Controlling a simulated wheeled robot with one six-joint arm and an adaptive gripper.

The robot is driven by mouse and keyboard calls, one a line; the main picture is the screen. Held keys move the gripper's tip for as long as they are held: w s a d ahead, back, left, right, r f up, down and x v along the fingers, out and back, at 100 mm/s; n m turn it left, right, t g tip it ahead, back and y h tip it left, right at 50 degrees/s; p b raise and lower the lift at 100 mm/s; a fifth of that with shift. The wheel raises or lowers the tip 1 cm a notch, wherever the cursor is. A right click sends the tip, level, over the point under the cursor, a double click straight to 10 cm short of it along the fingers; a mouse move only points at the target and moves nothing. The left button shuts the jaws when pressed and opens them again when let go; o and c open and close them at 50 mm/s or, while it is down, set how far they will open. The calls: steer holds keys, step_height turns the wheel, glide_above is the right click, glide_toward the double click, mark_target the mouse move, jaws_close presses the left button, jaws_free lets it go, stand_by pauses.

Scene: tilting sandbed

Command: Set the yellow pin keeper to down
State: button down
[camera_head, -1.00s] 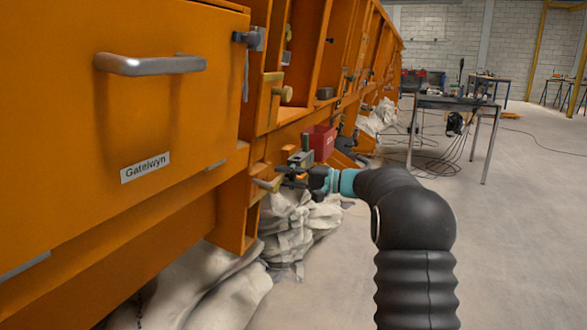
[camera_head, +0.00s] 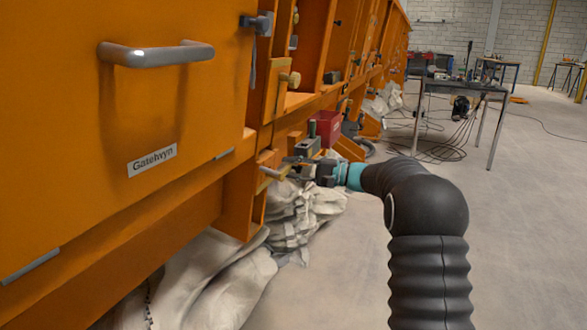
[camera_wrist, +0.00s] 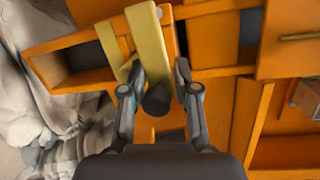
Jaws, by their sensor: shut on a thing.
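The yellow pin keeper (camera_wrist: 149,45) is a pale yellow bar on the orange frame, at the top centre of the wrist view. A dark rounded end (camera_wrist: 157,100) shows below it, between my fingers. In the head view, the keeper (camera_head: 269,172) is a small yellowish piece low on the orange machine, just left of my fingertips. My gripper (camera_wrist: 160,75) is shut on the keeper, with one finger on each side. In the head view, my gripper (camera_head: 291,168) reaches in from the right and partly hides the contact.
An orange panel with a grey handle (camera_head: 156,54) fills the left. Pale sacks (camera_head: 303,213) lie below. Open floor and a table (camera_head: 462,88) are to the right.

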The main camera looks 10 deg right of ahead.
steer(key=c, duration=1.2)
jaws_free()
steer(key=shift+r, duration=0.4)
steer(key=shift+o, duration=0.2)
steer(key=shift+f, duration=0.15)
steer(key=v, duration=0.8)
